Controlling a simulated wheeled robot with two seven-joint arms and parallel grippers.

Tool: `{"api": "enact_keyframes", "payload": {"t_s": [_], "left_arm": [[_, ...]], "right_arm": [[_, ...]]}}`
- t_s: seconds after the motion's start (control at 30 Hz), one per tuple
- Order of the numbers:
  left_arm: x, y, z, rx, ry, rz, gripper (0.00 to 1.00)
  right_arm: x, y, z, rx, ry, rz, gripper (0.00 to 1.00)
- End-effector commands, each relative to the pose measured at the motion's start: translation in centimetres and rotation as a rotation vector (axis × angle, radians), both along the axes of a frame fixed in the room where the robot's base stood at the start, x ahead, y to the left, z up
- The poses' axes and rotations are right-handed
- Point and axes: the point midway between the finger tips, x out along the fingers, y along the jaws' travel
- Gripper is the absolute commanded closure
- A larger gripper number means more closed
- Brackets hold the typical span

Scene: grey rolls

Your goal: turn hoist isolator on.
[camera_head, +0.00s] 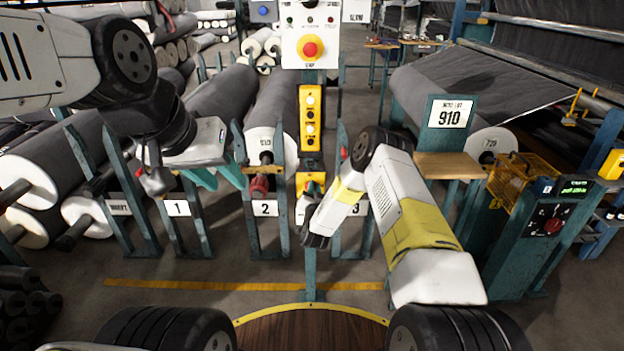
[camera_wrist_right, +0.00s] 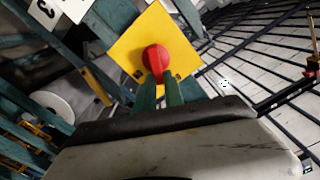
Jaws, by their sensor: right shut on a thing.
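The hoist isolator is a yellow plate with a red rotary knob. In the right wrist view the yellow plate (camera_wrist_right: 182,44) fills the upper middle, and the red knob (camera_wrist_right: 155,58) stands at its centre. My right gripper (camera_wrist_right: 158,88) has its two green fingers closed on the knob. In the head view the yellow isolator (camera_head: 310,167) sits on the post below the yellow pendant, and my right gripper (camera_head: 313,192) is at its lower part, mostly hidden by its own wrist. My left gripper (camera_head: 219,179) hangs to the left, its teal fingers apart and empty.
The yellow button pendant (camera_head: 310,118) and a control box with a red stop button (camera_head: 310,49) are above the isolator. Grey rolls (camera_head: 222,92) lie on racks behind teal posts. A cabinet with a red rotary knob (camera_head: 553,226) stands at right. The floor in front is clear.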

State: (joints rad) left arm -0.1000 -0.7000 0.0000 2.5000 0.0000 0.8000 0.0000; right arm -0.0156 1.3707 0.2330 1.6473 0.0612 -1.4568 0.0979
Motion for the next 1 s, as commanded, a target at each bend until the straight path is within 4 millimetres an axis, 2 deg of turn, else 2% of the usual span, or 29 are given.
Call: {"api": "enact_keyframes", "payload": {"t_s": [0.7,1.0], "left_arm": [[0.0,0.0,0.0,0.000,0.000,0.000,0.64],[0.0,0.0,0.0,0.000,0.000,0.000,0.64]], "right_arm": [[-0.1,-1.3,-1.6,0.679,0.003,-0.004,1.00],[-0.1,-1.5,-2.2,0.915,0.004,-0.003,1.00]]}}
